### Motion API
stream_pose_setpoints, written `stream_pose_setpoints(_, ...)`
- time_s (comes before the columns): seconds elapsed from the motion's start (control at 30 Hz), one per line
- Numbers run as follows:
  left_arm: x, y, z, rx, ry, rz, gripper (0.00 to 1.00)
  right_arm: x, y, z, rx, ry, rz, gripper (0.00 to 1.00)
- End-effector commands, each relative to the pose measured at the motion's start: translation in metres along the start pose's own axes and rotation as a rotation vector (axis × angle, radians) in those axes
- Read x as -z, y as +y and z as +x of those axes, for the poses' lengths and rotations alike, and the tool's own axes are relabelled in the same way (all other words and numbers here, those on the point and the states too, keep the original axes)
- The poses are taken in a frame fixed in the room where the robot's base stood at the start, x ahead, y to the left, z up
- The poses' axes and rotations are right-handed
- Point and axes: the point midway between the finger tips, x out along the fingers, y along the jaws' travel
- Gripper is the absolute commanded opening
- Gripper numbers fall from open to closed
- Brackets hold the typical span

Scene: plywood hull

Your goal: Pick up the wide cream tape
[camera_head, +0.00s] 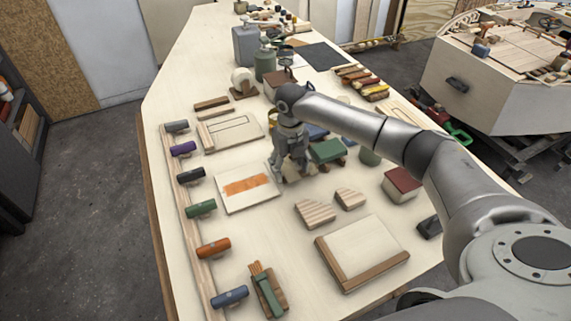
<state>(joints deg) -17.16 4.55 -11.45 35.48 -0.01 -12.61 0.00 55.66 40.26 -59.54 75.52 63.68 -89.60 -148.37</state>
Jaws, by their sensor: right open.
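A round cream roll (243,78), which looks like the wide cream tape, stands upright at a brown wooden block towards the far part of the long table. My right gripper (292,174) points down over the middle of the table, open, nearer to me than the roll and apart from it. It is just right of a white board with an orange patch (246,186). Something yellow (272,119) is partly hidden behind my right wrist; I cannot tell what it is. My left gripper is not in view.
Several coloured rolls, such as the orange one (213,248), line a wooden strip at the left edge. A green block (327,151) is close right of the gripper. Striped wedges (315,212) and a wood-edged board (362,251) lie nearer. A grey canister (246,46) stands farther back.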

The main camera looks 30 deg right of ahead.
Motion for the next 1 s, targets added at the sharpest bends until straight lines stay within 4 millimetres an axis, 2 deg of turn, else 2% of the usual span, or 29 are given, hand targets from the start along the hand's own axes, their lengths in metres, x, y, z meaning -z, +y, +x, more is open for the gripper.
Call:
stream_pose_setpoints(0.3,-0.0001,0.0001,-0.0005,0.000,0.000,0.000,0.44,0.0000,0.0000,0.0008,0.000,0.000,0.000,0.61)
stream_pose_setpoints(0.5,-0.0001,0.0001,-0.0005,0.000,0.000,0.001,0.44,0.0002,0.0005,0.0011,-0.001,0.001,-0.001,0.38)
stream_pose_setpoints(0.63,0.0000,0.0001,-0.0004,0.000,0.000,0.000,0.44,0.0008,0.0010,0.0019,-0.001,0.002,-0.001,0.28)
stream_pose_setpoints(1.0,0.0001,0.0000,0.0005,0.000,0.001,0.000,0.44,0.0022,0.0019,0.0039,-0.002,0.006,-0.003,0.28)
